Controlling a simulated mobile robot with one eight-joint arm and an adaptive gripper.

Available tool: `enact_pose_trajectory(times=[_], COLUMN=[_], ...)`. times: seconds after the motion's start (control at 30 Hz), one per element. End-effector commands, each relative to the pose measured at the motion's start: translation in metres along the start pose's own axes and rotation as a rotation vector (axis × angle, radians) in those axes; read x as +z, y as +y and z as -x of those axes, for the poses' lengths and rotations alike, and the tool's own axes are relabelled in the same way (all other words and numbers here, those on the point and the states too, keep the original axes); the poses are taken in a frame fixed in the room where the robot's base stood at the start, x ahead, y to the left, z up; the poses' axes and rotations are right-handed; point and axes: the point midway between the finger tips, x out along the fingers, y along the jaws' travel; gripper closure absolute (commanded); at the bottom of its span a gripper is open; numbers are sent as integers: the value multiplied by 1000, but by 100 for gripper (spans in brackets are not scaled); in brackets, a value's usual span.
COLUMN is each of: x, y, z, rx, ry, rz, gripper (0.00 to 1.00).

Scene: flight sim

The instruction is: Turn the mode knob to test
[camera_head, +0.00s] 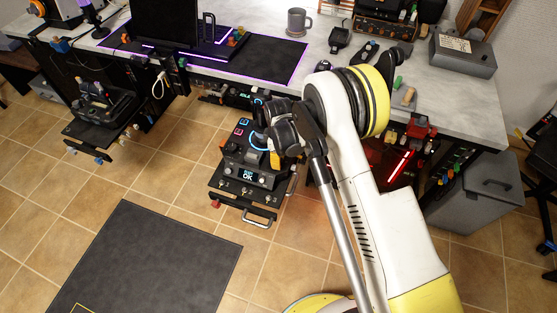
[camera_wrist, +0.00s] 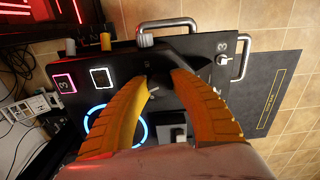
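The control box (camera_head: 250,180) is mounted below the desk edge in the head view, with a lit screen reading OK (camera_head: 255,177). In the wrist view its dark panel (camera_wrist: 190,50) is seen close up and turned sideways. A dark round shape with a small white mark, perhaps the mode knob (camera_wrist: 154,92), lies between the yellow fingers. My gripper (camera_wrist: 160,74) has its fingertips apart on either side of this dark area, close to the panel. I cannot tell whether they touch it. The knob's labels are not readable. In the head view my arm hides most of the gripper.
A blue lit ring (camera_wrist: 100,120), a pink-framed button (camera_wrist: 65,82) and a white-framed button (camera_wrist: 103,77) are near the fingers. Metal handles (camera_wrist: 167,25) and a toggle switch (camera_wrist: 222,60) stick out from the panel. The desk (camera_head: 320,70) overhangs behind; open tiled floor (camera_head: 150,175) lies left.

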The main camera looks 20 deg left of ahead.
Motion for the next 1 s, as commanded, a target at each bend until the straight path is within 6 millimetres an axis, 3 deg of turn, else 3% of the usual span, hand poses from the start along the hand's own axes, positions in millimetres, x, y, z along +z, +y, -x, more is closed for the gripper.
enact_pose_trajectory(times=[0.37,1.0], x=[0,0], y=[0,0], z=[0,0], rx=[0,0], ry=[0,0], rz=[-91,-560], gripper=[100,100])
